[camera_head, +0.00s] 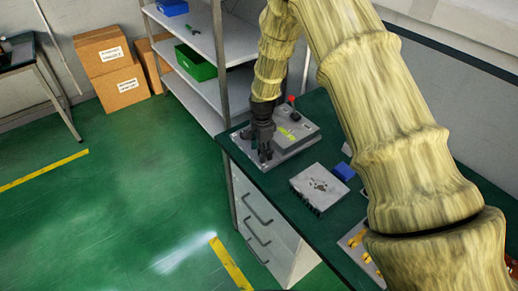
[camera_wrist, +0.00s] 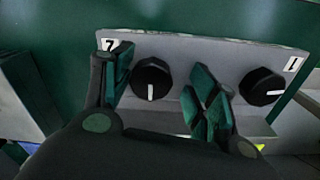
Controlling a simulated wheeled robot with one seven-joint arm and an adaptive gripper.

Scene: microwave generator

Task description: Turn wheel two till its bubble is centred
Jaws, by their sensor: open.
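The grey unit (camera_head: 298,131) stands at the far end of the green bench, with a red knob and yellow-green marks on top. In the wrist view its front panel carries two black wheels with white pointer lines. The wheel by the label that reads like 2 or 7 (camera_wrist: 152,78) is at the left; the wheel by label 1 (camera_wrist: 262,86) is at the right. My gripper (camera_head: 264,152) is open at the unit's front. Its fingers stand either side of the left wheel, with gaps showing. A yellow-green patch (camera_wrist: 260,147) shows low right; no bubble can be made out.
A grey box (camera_head: 319,186) and a blue block (camera_head: 344,171) lie on the bench closer to me. Shelves (camera_head: 215,55) with a green bin (camera_head: 195,63) stand behind the unit. The floor left of the bench is clear.

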